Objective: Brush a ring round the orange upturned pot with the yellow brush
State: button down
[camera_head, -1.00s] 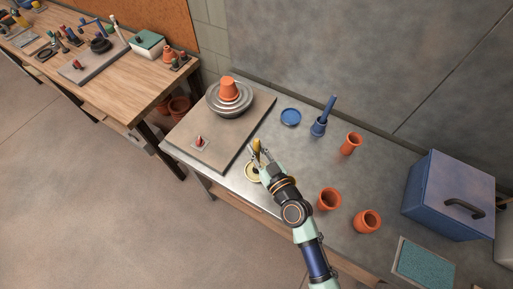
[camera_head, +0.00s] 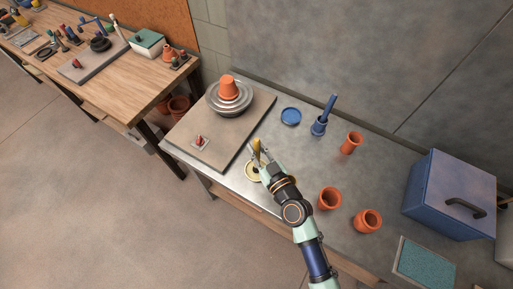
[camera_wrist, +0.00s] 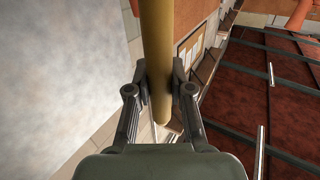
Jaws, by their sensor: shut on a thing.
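The orange upturned pot (camera_head: 229,88) sits on a grey round wheel (camera_head: 231,104) on a brownish board at the back left of the metal bench. My gripper (camera_head: 260,160) is over the front of the bench, to the right of the board. It is shut on the yellow brush (camera_head: 257,147). In the wrist view, the brush's yellow handle (camera_wrist: 157,60) runs between the two fingers (camera_wrist: 159,88), which press it from both sides. The brush's bristles cannot be made out. A yellow dish (camera_head: 251,171) lies just beside and below the gripper, partly hidden by it.
A small red switch (camera_head: 200,141) is on the board's front corner. A blue dish (camera_head: 291,116) and a blue cup with a blue brush (camera_head: 319,127) stand behind. Several orange pots (camera_head: 329,198), a blue box (camera_head: 450,195) and a teal tray (camera_head: 424,262) occupy the right.

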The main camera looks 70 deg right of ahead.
jog(key=shift+f+b, duration=0.65)
jog(key=shift+b, duration=0.05)
dwell(1.6)
jog(key=shift+r, duration=0.1)
